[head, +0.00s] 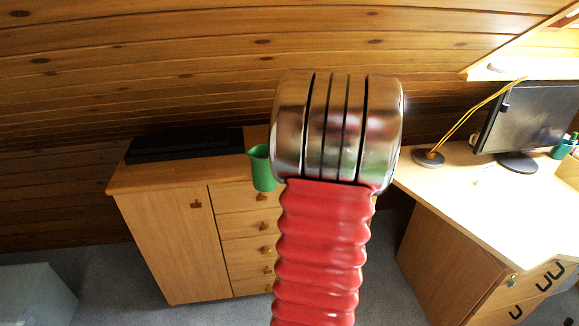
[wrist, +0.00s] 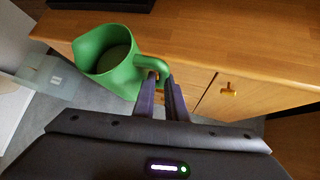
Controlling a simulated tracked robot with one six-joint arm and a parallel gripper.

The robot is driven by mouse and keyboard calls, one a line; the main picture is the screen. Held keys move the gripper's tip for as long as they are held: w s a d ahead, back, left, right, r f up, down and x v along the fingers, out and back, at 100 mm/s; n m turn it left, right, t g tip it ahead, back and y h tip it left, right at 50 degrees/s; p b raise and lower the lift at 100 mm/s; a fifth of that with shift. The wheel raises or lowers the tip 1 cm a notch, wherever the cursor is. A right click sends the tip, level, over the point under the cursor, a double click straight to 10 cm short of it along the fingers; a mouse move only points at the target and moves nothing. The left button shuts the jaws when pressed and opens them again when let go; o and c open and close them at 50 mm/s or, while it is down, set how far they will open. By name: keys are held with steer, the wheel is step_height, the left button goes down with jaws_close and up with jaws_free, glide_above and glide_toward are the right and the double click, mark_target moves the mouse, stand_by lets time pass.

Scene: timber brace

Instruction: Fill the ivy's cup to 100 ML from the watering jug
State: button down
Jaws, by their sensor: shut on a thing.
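The green jug (wrist: 108,62) fills the upper left of the wrist view, its open top facing the camera. A paler, flat-looking surface shows inside; I cannot tell whether it is water. My gripper (wrist: 160,82) is shut on the jug's handle, at its right side. In the head view the jug (head: 262,168) hangs in front of the cabinet, beside my arm, which hides part of it and the gripper. I cannot make out an ivy or a marked cup. A teal cup (head: 563,148) with something green stands at the desk's right edge, partly cut off.
A wooden cabinet (head: 165,225) with drawers stands behind the jug, a black flat box (head: 185,145) on its top. On the right, a desk (head: 470,190) holds a monitor (head: 530,118) and a yellow-armed lamp (head: 430,157). The desk's front left surface is clear.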

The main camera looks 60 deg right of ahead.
steer(key=w+a+f+n+y, duration=0.2)
steer(key=w+a+f, duration=0.1)
steer(key=w+a, duration=0.75)
steer(key=w+a+f+n+y, duration=0.1)
steer(key=w+a+f+n, duration=0.15)
steer(key=w+a, duration=0.8)
steer(key=a+f+n+y, duration=0.1)
steer(key=a+f, duration=0.1)
steer(key=a, duration=0.8)
steer(key=s+a+f+n+y, duration=0.1)
steer(key=a+f, duration=0.2)
steer(key=a, duration=0.8)
steer(key=a+f+n+y, duration=0.1)
steer(key=a+f, duration=0.2)
steer(key=a, duration=0.7)
steer(key=shift+s+a+n, duration=0.3)
steer(key=shift+s+n, duration=0.05)
steer(key=shift+s, duration=0.05)
steer(key=shift+f, duration=0.1)
